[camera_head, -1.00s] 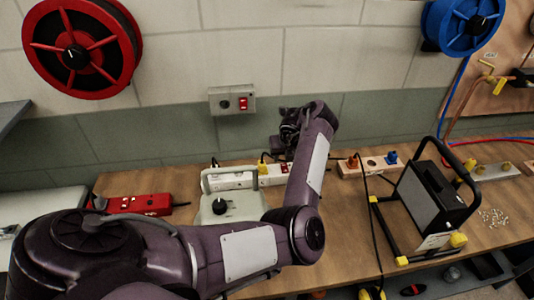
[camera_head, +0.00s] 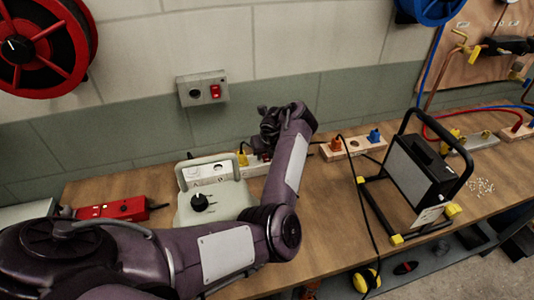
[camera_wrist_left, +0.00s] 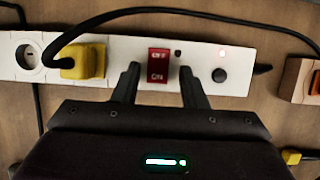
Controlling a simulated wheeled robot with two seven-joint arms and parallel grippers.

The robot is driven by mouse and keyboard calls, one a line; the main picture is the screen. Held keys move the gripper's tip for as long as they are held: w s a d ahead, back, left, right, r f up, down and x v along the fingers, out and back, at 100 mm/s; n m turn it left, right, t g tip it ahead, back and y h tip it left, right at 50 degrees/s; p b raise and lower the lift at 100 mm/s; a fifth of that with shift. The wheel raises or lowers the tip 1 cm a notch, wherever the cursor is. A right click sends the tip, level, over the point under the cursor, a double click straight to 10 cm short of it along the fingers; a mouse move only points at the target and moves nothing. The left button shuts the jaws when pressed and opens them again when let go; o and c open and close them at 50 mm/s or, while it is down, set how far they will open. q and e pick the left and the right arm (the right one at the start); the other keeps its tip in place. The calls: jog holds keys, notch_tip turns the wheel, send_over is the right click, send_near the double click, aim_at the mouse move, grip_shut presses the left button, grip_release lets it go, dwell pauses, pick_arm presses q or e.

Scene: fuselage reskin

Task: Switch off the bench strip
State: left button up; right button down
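In the left wrist view a white bench strip (camera_wrist_left: 121,55) lies across the top. Its red rocker switch (camera_wrist_left: 158,66) is marked ON at the near end, with a second marking at the far end. My left gripper (camera_wrist_left: 160,72) is open, one finger on each side of the switch; contact cannot be told. In the head view the strip (camera_head: 209,172) lies along the back of the bench, partly hidden by my left gripper (camera_head: 266,148). My right gripper is not in view.
A yellow plug (camera_wrist_left: 84,60) sits in the strip left of the switch. A pale grey box with a handle (camera_head: 212,204) stands in front of the strip. A work lamp (camera_head: 420,180) stands right, a red strip (camera_head: 113,209) left. A wall box (camera_head: 202,88) has its own red switch.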

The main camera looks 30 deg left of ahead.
pick_arm(q)
jog(key=shift+a, duration=0.1)
jog(key=c, duration=0.5)
grip_shut()
jog(key=shift+w+a+r+g+h, duration=0.1)
jog(key=shift+w+a+g+h, duration=0.1)
jog(key=shift+g+h, duration=0.1)
jog(key=shift+a+h+b, duration=0.1)
jog(key=shift+h+b, duration=0.2)
jog(key=shift+b, duration=0.05)
jog(key=shift+a+g+h+b, duration=0.1)
jog(key=shift+g+h+b, duration=0.2)
jog(key=shift+g+b, duration=0.25)
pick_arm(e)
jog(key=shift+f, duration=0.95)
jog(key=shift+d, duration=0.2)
pick_arm(q)
jog(key=o, duration=0.7)
grip_release()
jog(key=shift+c, duration=0.2)
